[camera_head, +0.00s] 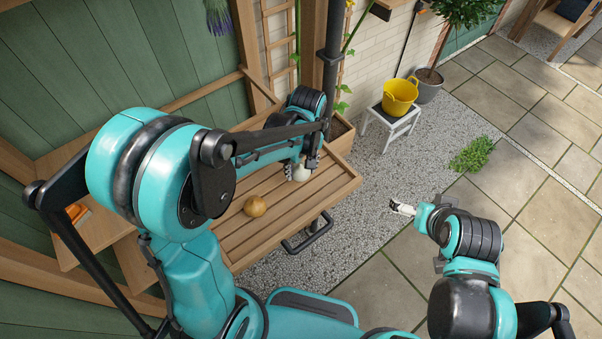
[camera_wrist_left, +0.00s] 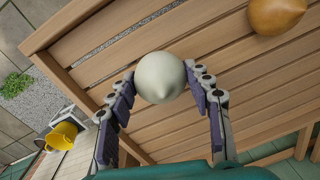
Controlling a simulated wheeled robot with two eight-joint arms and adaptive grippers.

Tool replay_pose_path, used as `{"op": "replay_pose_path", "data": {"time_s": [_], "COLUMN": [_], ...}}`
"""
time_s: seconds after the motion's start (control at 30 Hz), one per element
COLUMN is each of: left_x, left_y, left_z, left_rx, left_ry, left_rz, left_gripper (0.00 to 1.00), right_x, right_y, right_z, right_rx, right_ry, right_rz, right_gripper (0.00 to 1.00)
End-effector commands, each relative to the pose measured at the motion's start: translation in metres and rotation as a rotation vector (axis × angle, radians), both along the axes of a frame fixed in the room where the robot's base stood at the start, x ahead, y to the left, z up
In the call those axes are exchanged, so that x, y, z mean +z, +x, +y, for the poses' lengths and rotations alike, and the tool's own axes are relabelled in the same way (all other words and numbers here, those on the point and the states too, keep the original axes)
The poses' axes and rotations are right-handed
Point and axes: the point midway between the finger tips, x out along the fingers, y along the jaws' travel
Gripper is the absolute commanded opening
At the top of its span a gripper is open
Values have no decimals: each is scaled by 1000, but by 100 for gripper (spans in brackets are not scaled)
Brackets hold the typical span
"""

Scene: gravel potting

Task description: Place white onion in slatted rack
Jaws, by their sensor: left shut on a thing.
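The white onion (camera_head: 301,174) is pale and round with a small pointed tip. My left gripper (camera_head: 302,166) is shut on it, over the far right part of the slatted wooden rack (camera_head: 285,217). In the left wrist view the white onion (camera_wrist_left: 160,78) sits between the two dark-padded fingers of the gripper (camera_wrist_left: 160,84), with slats behind it. I cannot tell whether it touches the slats. My right gripper (camera_head: 403,208) is over the gravel and paving to the right, away from the rack; its finger gap is too small to read.
A brown onion (camera_head: 255,206) lies on the slats, also at the upper right of the left wrist view (camera_wrist_left: 277,14). The rack has a raised wooden rim. A yellow bucket (camera_head: 399,96) stands on a white stool (camera_head: 391,126) beyond. Bare slats surround the brown onion.

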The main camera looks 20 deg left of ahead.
Motion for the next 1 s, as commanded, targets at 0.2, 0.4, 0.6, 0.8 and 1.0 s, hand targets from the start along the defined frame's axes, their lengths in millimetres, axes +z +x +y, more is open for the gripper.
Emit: {"op": "replay_pose_path", "data": {"time_s": [0.2,0.4,0.6,0.8,1.0], "left_x": [-27,-27,-30,-29,-28], "left_y": [0,0,0,0,0], "left_z": [0,0,-1,-1,-1], "left_rx": [0,0,0,0,0], "left_ry": [0,0,0,0,0], "left_rz": [0,0,0,0,0], "left_gripper": [19,19,55,71,71], "right_x": [-5,-5,-9,-8,-7], "right_y": [0,0,0,0,0], "right_z": [0,0,0,0,0], "right_rx": [0,0,0,0,0], "right_ry": [0,0,0,0,0], "right_rz": [0,0,0,0,0], "right_gripper": [98,98,98,98,98]}}
